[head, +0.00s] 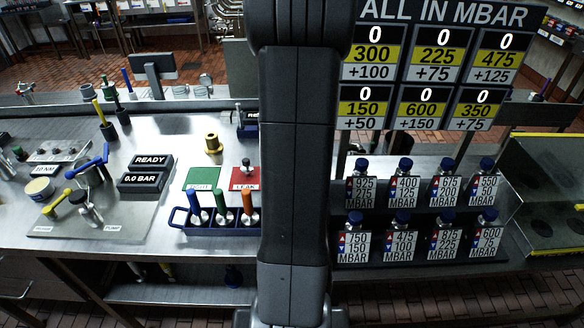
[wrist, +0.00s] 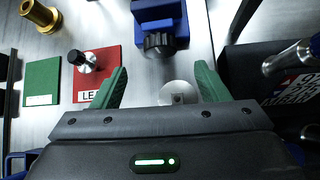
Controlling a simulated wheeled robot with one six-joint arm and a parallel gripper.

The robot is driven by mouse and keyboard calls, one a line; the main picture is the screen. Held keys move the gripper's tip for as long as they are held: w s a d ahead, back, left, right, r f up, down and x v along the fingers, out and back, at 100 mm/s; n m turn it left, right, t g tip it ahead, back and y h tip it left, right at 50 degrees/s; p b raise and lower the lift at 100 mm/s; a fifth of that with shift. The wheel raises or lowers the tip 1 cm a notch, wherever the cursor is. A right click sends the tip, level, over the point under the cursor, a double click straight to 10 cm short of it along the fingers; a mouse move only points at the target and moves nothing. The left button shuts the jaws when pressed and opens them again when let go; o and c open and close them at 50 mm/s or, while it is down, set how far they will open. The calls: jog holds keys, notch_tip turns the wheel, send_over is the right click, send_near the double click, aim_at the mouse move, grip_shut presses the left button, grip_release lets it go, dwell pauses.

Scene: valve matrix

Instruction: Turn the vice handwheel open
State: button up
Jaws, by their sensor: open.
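In the wrist view a blue vice (wrist: 158,12) stands at the top centre. Its dark ribbed handwheel (wrist: 160,45) faces my gripper (wrist: 160,80). The gripper is open, with its two green fingers spread wide. The handwheel lies beyond the fingertips, roughly centred between them, and nothing is gripped. In the head view my arm hides the gripper and the handwheel; only a small blue part shows beside the arm, and I cannot tell if it is the vice.
A silver disc (wrist: 178,93) lies between the fingers. A red LEAK pad (wrist: 97,62) with a black-topped knob (wrist: 77,57), a green pad (wrist: 41,82) and a brass fitting (wrist: 40,14) are at left. A dark labelled block (wrist: 265,75) is at right. Bottle racks (head: 425,225) stand right of my arm.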

jog(key=b+x, duration=0.2)
jog(key=x, duration=0.6)
jog(key=shift+w+f, duration=0.15)
jog(key=shift+w, duration=0.05)
jog(key=c, duration=1)
